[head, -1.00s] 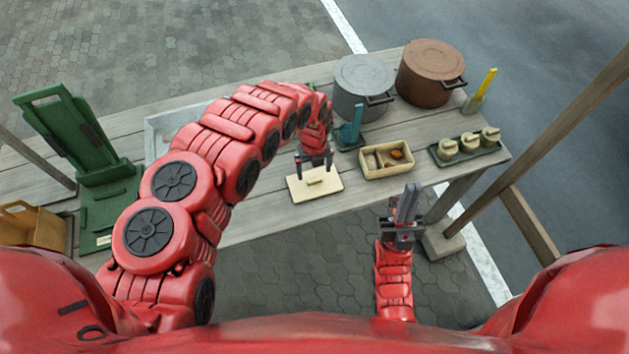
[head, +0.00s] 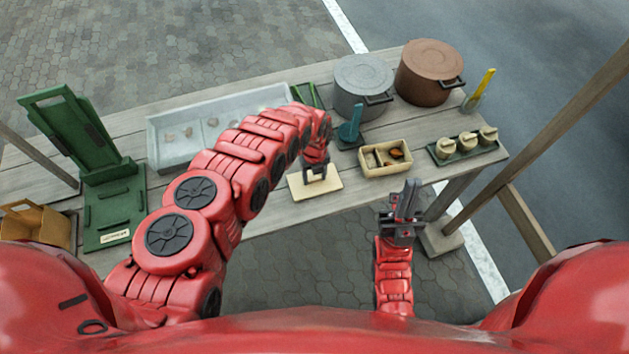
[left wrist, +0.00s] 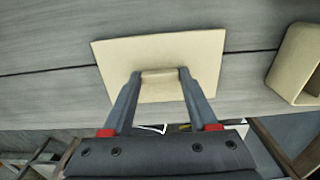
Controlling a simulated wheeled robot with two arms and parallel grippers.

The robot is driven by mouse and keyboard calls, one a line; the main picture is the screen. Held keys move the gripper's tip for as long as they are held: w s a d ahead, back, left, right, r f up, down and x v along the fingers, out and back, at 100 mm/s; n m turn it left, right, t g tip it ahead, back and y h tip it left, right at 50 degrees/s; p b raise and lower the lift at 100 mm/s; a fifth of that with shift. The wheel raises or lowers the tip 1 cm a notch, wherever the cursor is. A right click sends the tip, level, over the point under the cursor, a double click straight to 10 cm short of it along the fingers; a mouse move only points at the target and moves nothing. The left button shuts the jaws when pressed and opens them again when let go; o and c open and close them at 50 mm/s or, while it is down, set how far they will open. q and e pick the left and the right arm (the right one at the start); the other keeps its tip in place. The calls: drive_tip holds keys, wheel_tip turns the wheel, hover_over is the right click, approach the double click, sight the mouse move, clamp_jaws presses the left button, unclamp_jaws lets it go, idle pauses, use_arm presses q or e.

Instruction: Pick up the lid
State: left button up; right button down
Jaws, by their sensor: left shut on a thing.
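The lid (head: 330,186) is a flat cream rectangle with a raised bar handle, at the front edge of the table. My left gripper (head: 317,176) reaches down over it. In the left wrist view, the fingers of my left gripper (left wrist: 158,75) are shut on the handle of the lid (left wrist: 190,48), one on each side. I cannot tell whether the lid touches the table or is slightly above it. My right gripper (head: 408,200) points upward in front of the table, away from the lid; whether its fingers are open is unclear.
Right of the lid is a cream divided box (head: 372,170) with small items. Behind stand a blue tool (head: 351,128), a grey pot (head: 362,78) and a brown pot (head: 428,70). A green tray (head: 468,155) holds 3 small jars. A grey tray (head: 170,150) and green stand (head: 75,125) are left.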

use_arm(q)
drive_tip(key=c, duration=0.5)
drive_tip(key=shift+o, duration=0.2)
drive_tip(key=shift+r, duration=0.1)
